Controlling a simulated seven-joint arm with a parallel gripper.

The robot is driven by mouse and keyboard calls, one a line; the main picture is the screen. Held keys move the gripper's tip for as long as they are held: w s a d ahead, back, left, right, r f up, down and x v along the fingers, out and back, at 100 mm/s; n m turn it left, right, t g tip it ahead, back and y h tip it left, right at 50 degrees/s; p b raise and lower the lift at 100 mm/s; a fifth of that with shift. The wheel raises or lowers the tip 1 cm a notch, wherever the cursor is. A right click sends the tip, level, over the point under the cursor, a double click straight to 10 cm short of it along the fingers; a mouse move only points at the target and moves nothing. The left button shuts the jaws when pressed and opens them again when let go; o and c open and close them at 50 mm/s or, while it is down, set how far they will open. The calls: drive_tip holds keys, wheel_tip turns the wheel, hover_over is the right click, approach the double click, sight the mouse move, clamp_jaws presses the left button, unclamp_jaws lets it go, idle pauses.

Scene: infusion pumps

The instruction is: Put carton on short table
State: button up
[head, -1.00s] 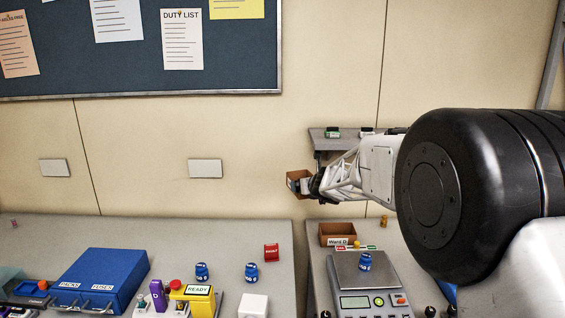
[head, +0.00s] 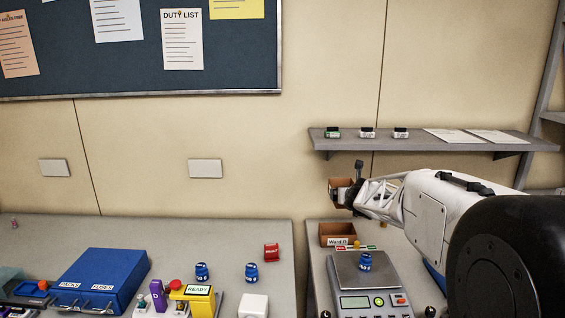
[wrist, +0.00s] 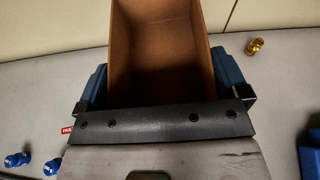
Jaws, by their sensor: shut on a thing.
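A brown open-topped carton (head: 338,185) is in the air below the wall shelf, above and behind the back edge of the right table (head: 318,273). My gripper (head: 350,193) is shut on it. In the wrist view the carton (wrist: 160,50) sits between the blue finger pads of my gripper (wrist: 165,85), its open top toward the camera and its inside seeming empty. The left table (head: 110,228) also shows in the head view. Which of the two tables is the short one I cannot tell.
A brown bin labelled Ward D (head: 337,232) stands at the right table's back, below the carton. A scale (head: 352,284) with a blue bottle (head: 365,262) is in front. A grey shelf (head: 430,143) is above. The left table holds a blue case (head: 105,275) and several small items.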

sight(335, 205)
drive_tip(key=shift+s+d+f+m+h, duration=0.15)
drive_tip(key=shift+s+d+m+h, duration=0.2)
drive_tip(key=shift+d, duration=0.4)
drive_tip(key=shift+s+d+f+m+h, duration=0.15)
drive_tip(key=shift+s+d, duration=0.25)
drive_tip(key=shift+d, duration=0.3)
drive_tip(key=shift+a, duration=0.1)
drive_tip(key=shift+a+r, duration=0.1)
drive_tip(key=shift+a, duration=3.3)
drive_tip(key=shift+d, duration=0.1)
drive_tip(key=shift+w+d+f+n, duration=0.15)
drive_tip(key=shift+w+d, duration=0.15)
drive_tip(key=shift+d, duration=0.3)
drive_tip(key=shift+w+d+f+n, duration=0.15)
drive_tip(key=shift+w+d, duration=0.1)
drive_tip(key=shift+d, duration=0.35)
drive_tip(key=w+d+f+n+y, duration=0.1)
drive_tip(key=d+f, duration=0.4)
drive_tip(key=d, duration=0.6)
drive_tip(key=w+d+f+n+y, duration=0.1)
drive_tip(key=d+f+n+y, duration=0.2)
drive_tip(key=d, duration=0.9)
wheel_tip(335, 205, down, 2)
drive_tip(key=shift+g+y, duration=0.4)
drive_tip(key=shift+y, duration=0.3)
